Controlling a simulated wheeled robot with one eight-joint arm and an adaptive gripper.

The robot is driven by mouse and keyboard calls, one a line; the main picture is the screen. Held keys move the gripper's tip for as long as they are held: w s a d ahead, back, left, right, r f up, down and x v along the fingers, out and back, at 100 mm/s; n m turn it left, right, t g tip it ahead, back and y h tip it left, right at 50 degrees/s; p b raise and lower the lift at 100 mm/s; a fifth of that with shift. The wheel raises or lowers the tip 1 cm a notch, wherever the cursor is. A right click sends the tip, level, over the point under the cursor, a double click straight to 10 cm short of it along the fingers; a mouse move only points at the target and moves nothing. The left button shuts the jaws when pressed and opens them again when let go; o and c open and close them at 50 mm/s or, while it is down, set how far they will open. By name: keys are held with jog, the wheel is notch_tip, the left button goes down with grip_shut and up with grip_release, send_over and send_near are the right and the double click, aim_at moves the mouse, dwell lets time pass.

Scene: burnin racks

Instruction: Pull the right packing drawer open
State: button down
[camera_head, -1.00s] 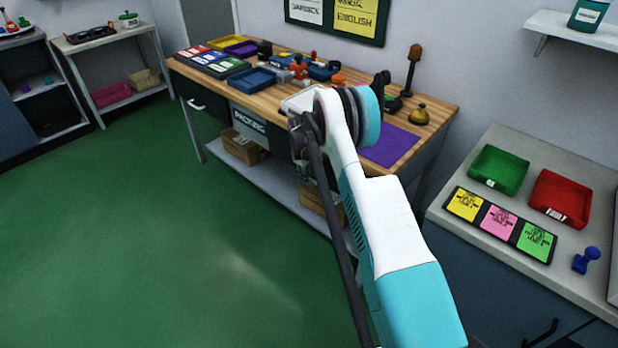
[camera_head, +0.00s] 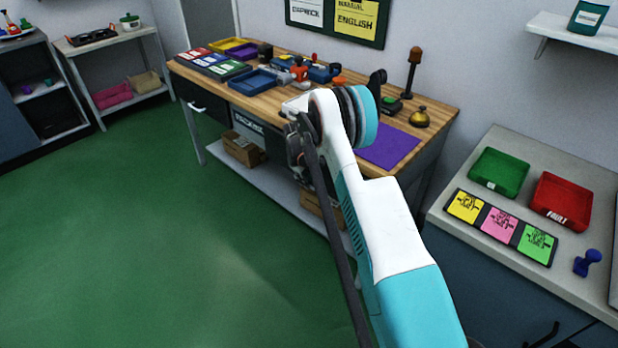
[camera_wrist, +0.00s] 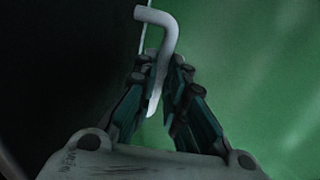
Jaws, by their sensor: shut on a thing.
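The packing bench (camera_head: 292,99) stands against the wall with a dark left drawer (camera_head: 205,113) and its pale handle in the head view. The right packing drawer is mostly hidden behind my arm there. In the wrist view, a pale bent bar handle (camera_wrist: 160,60) stands out from a dark drawer front (camera_wrist: 70,70). My gripper (camera_wrist: 163,75) is shut on this handle, with its lower part between the two fingers. In the head view my gripper is hard to make out behind my arm, near the bench's front.
A purple mat (camera_head: 388,148), a brass bell (camera_head: 420,115) and a blue tray (camera_head: 252,81) lie on the bench top. Cardboard boxes stand on its lower shelf. A grey counter (camera_head: 500,262) with green and red trays is at the right. The green floor at left is clear.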

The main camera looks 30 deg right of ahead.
jog(key=s+a, duration=0.4)
jog(key=a, duration=0.6)
jog(key=s+a, duration=0.3)
jog(key=a, duration=0.8)
jog(key=shift+s, duration=0.35)
jog(key=c, duration=1.7)
grip_release()
jog(key=shift+o, duration=0.2)
notch_tip(320, 180, up, 12)
jog(key=a, duration=0.2)
jog(key=shift+s, duration=0.35)
jog(key=shift+a+f, duration=0.1)
